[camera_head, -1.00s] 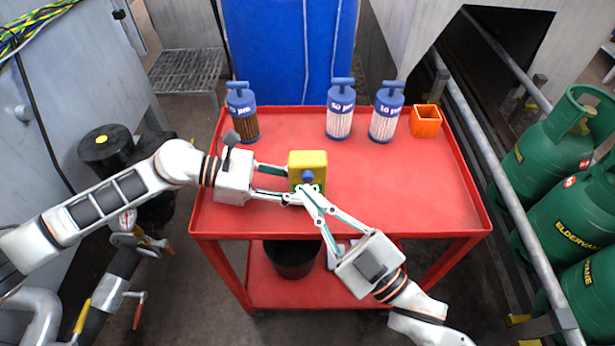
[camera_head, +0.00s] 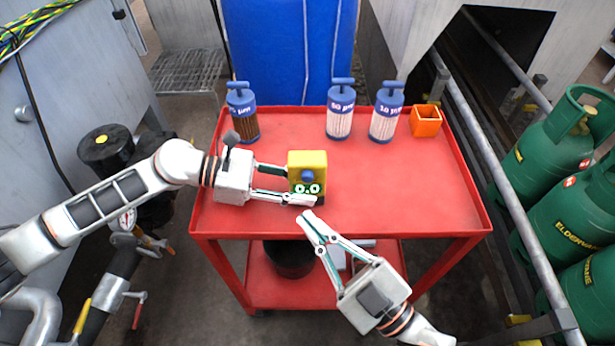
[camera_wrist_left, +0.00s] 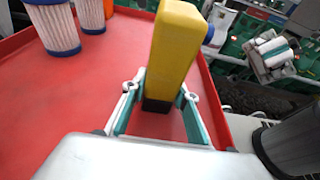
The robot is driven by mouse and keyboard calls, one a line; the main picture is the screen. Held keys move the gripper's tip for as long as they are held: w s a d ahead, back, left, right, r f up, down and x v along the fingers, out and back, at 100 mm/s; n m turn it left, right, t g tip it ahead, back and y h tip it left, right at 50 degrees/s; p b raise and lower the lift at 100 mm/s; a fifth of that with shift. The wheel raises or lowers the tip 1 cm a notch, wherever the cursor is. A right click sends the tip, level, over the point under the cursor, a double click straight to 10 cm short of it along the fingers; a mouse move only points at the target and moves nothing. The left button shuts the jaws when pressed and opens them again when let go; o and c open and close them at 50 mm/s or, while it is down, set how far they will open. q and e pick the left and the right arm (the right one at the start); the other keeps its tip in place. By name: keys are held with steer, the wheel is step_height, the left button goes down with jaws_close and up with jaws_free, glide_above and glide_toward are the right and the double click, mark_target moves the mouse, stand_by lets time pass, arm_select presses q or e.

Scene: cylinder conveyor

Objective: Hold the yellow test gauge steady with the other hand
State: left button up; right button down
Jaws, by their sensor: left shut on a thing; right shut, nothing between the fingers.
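The yellow test gauge (camera_head: 308,163) stands upright on the red cart top, near its front edge. My left gripper (camera_head: 289,183) is shut on the gauge from the left side. In the left wrist view the yellow gauge (camera_wrist_left: 174,50) stands between the two fingers of my left gripper (camera_wrist_left: 160,102). My right gripper (camera_head: 308,219) is shut and empty, in front of the cart's front edge, apart from the gauge. In the left wrist view my right gripper's arm shows at the upper right.
The red cart (camera_head: 400,185) has free room right of the gauge. Three blue-capped filter cartridges, one brown (camera_head: 243,115) and two white (camera_head: 340,112) (camera_head: 385,115), stand along its back with an orange square cup (camera_head: 425,121). A black bucket (camera_head: 290,258) sits on the lower shelf. Green cylinders (camera_head: 565,140) stand right.

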stand_by(0.4)
arm_select(q)
steer(key=o, duration=1.3)
steer(key=shift+a, duration=0.1)
